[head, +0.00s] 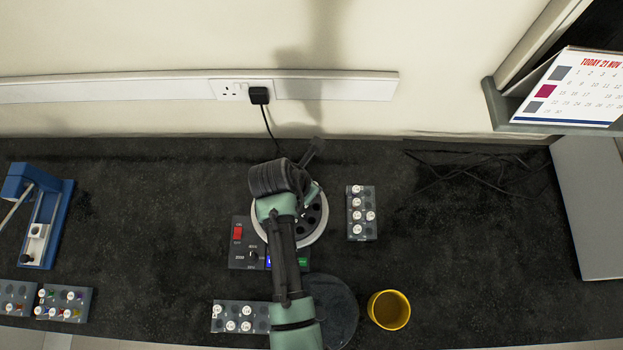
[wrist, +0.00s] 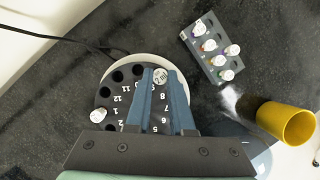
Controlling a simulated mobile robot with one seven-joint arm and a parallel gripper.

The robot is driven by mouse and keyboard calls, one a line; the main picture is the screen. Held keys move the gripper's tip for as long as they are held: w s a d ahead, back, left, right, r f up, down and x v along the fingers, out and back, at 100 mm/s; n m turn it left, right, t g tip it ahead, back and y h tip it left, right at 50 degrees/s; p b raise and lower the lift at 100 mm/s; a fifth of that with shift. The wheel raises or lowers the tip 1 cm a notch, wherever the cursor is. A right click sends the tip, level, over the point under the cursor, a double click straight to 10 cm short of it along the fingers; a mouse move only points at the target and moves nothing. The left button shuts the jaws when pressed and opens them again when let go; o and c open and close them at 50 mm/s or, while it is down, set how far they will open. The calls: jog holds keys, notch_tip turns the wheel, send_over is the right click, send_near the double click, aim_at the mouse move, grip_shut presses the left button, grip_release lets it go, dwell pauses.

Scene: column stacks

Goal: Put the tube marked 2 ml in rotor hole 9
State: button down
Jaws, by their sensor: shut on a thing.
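The tube marked 2 ml (wrist: 161,75) shows its white cap between my fingertips in the wrist view. My gripper (wrist: 162,86) is shut on it. The tube is over the rotor's edge, close to the printed 9; I cannot tell how deep it sits or whether it is in the hole. The black rotor (wrist: 128,89) has white hole numbers and a pale round rim. Another white-capped tube (wrist: 97,115) stands in the rotor near the numbers 1 and 2. In the head view my arm hides much of the rotor (head: 314,216) and my gripper.
A grey rack (head: 361,230) with several capped tubes stands right of the rotor. Another rack (head: 238,304) is in front, left of my arm. A yellow cup (head: 388,310) stands front right. A control panel (head: 243,246) adjoins the rotor.

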jog(key=shift+f, duration=0.2)
jog(key=shift+f+b, duration=0.8)
jog(key=shift+f, duration=0.35)
jog(key=shift+c, duration=1.9)
grip_release()
jog(key=shift+r+p, duration=3)
jog(key=shift+p, duration=0.25)
